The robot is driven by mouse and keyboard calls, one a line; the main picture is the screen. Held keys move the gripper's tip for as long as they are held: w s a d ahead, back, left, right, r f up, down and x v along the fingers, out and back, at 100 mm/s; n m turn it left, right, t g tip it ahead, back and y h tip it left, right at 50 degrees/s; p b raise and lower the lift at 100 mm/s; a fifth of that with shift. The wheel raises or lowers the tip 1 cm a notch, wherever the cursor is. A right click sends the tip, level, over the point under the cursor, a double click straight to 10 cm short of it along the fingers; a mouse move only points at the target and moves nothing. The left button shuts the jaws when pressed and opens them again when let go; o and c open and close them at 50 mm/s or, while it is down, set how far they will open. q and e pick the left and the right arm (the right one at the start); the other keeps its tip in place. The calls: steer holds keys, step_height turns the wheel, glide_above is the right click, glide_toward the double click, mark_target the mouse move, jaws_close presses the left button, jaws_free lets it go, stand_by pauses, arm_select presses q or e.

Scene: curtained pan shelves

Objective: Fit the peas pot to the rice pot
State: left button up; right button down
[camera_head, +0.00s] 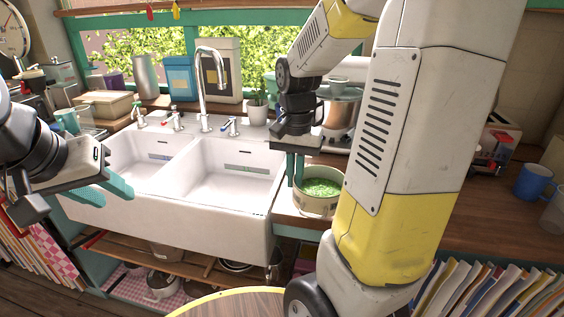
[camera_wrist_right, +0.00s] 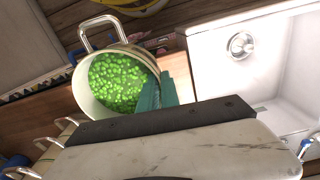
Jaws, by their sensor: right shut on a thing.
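The peas pot (camera_head: 318,205) is a cream pot full of green peas, upright at the counter's front edge just right of the sink. It also shows in the right wrist view (camera_wrist_right: 93,97), with a metal loop handle on its far side. I cannot tell whether the pot touches the counter. My left gripper (camera_head: 103,192) is open and empty, in front of the sink's left basin. I cannot make out a rice pot for certain.
A white double sink (camera_head: 170,225) fills the middle. Pots (camera_head: 162,286) stand on the low shelf beneath it, partly hidden. A potted plant (camera_head: 257,108) and faucet (camera_head: 205,90) stand behind. A blue mug (camera_head: 532,182) is at right. My right arm hides part of the counter.

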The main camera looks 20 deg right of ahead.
steer(key=shift+s+a, duration=0.1)
steer(key=shift+s, duration=0.2)
steer(key=w+d+f, duration=0.1)
steer(key=w+d, duration=0.1)
steer(key=w, duration=0.3)
steer(key=w+d+f, duration=0.1)
steer(key=w+d, duration=0.1)
steer(key=w, duration=0.2)
steer(key=w+d+f, duration=0.2)
steer(key=w, duration=0.3)
steer(key=shift+w+d, duration=0.3)
steer(key=shift+d, duration=0.05)
steer(key=shift+f, duration=0.25)
steer(key=shift+f, duration=0.15)
steer(key=c, duration=1.6)
jaws_free()
